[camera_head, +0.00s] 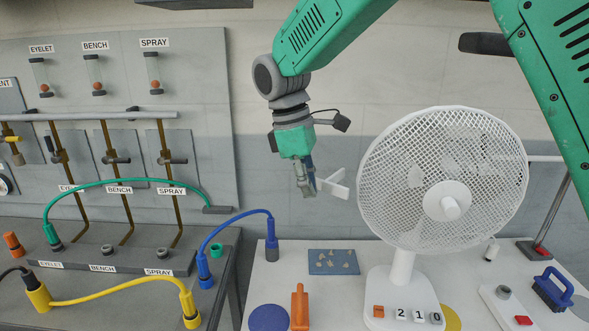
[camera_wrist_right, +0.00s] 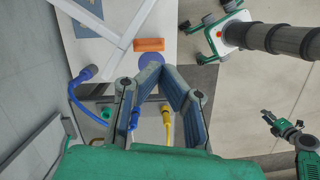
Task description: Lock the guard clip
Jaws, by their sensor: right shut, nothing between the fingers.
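A white desk fan with a round mesh guard (camera_head: 440,150) stands on the table at the right. A small white forked piece (camera_head: 335,184), which looks like the guard clip, sticks out at the guard's left rim; whether it is locked I cannot tell. My right gripper (camera_head: 308,192) is shut and empty, pointing down just left of this piece; touching or apart is unclear. In the right wrist view its fingers (camera_wrist_right: 166,66) meet beside white bars (camera_wrist_right: 122,32), probably the same piece. My left gripper (camera_wrist_right: 283,128) seems to show at that view's right edge, too small to read.
The white table (camera_head: 265,285) holds an orange block (camera_head: 299,305), a blue mat (camera_head: 333,262), a blue brush (camera_head: 552,290) and a blue cable (camera_head: 235,218). A grey bench with a green cable (camera_head: 120,181) and a yellow cable (camera_head: 110,298) stands left. Air left of the gripper is free.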

